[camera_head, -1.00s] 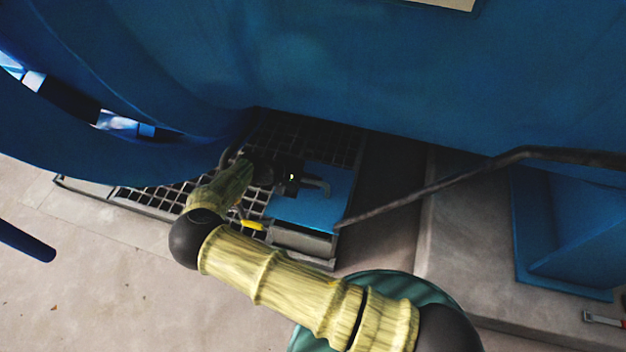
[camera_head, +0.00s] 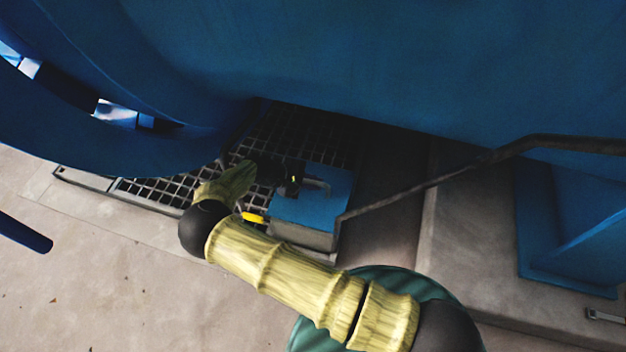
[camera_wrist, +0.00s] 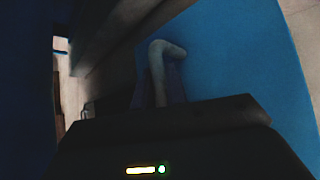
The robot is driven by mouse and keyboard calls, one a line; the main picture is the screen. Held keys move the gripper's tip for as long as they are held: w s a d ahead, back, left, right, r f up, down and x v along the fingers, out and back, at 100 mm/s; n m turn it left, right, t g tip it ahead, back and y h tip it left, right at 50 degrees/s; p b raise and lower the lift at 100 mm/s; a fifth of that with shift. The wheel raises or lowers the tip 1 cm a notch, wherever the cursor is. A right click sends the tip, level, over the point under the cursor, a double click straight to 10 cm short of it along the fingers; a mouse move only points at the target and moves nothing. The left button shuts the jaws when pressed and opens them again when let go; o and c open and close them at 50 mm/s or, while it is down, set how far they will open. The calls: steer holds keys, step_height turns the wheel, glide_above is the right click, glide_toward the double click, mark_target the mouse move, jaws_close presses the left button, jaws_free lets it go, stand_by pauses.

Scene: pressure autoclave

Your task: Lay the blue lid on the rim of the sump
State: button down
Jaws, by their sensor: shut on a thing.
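The blue lid (camera_head: 325,208) is a flat blue plate with a bent grey handle (camera_head: 318,184). It lies over the grey box of the sump (camera_head: 305,238), beside the floor grating. My gripper (camera_head: 296,181) is dark and shut on the lid's handle, at the lid's left part. In the wrist view the blue lid (camera_wrist: 235,60) fills the right side, and its handle (camera_wrist: 164,62) rises from behind the dark gripper body. The lid looks about level. It hides the sump's opening, and I cannot tell whether it touches the rim all round.
A dark metal grating (camera_head: 160,190) lies left of and behind the sump. The large blue vessel (camera_head: 350,70) hangs over it. A dark pipe (camera_head: 430,180) runs from the lid's right corner towards the upper right. A small yellow piece (camera_head: 252,217) is left of the sump. Concrete plinth at right.

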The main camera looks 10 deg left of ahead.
mark_target(313, 193)
steer(key=shift+f, duration=0.65)
steer(key=shift+p, duration=0.45)
stand_by(1.7)
steer(key=shift+f+b, duration=0.75)
steer(key=shift+f, duration=0.7)
stand_by(0.6)
steer(key=c, duration=1.3)
jaws_free()
